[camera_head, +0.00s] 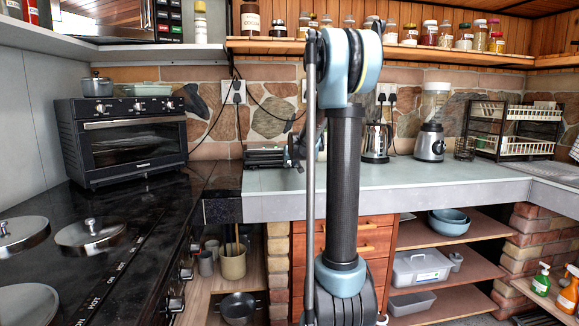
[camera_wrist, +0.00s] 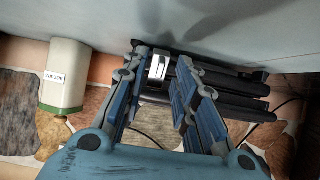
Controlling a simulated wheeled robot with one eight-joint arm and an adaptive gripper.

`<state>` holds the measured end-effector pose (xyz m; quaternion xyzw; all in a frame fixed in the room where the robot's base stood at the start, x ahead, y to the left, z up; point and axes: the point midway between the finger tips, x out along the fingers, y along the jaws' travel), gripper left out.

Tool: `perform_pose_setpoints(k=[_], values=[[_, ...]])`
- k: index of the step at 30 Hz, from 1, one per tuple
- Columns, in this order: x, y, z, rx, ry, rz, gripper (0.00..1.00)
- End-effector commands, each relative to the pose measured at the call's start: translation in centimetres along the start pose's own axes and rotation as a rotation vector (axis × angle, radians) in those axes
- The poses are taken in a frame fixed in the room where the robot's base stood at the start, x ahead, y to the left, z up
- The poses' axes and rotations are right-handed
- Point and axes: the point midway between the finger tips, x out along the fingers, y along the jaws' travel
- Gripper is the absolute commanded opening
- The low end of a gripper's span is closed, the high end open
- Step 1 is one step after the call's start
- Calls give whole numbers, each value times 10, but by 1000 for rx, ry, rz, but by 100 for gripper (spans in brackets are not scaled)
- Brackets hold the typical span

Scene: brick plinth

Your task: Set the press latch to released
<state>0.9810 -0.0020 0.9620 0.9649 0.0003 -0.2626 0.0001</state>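A low black press (camera_head: 265,158) stands on the counter against the stone wall, partly hidden by my arm in the head view. In the wrist view, where the scene is upside down, its dark bars (camera_wrist: 235,100) run behind the fingers. A small bright metal piece (camera_wrist: 158,68) on it shows between my fingertips and may be the latch; its setting cannot be told. My gripper (camera_wrist: 162,60) is open, with a clear gap between its two blue-grey fingers. I cannot tell whether a finger touches the press. In the head view my gripper (camera_head: 295,150) is small and dark beside the press.
A white labelled canister (camera_wrist: 66,78) stands beside the press. A kettle (camera_head: 376,142), a blender (camera_head: 430,135) and a wire rack (camera_head: 515,130) stand to the right. A toaster oven (camera_head: 125,138) is on the left. The front of the counter (camera_head: 420,178) is clear.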

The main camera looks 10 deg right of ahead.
Motion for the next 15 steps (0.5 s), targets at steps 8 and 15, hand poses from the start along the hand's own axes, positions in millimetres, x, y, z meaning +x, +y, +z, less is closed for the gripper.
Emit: perform_pose_setpoints(k=[8,15], values=[[-38,0,1,0,0,0,27],[-68,0,1,0,-1,0,27]])
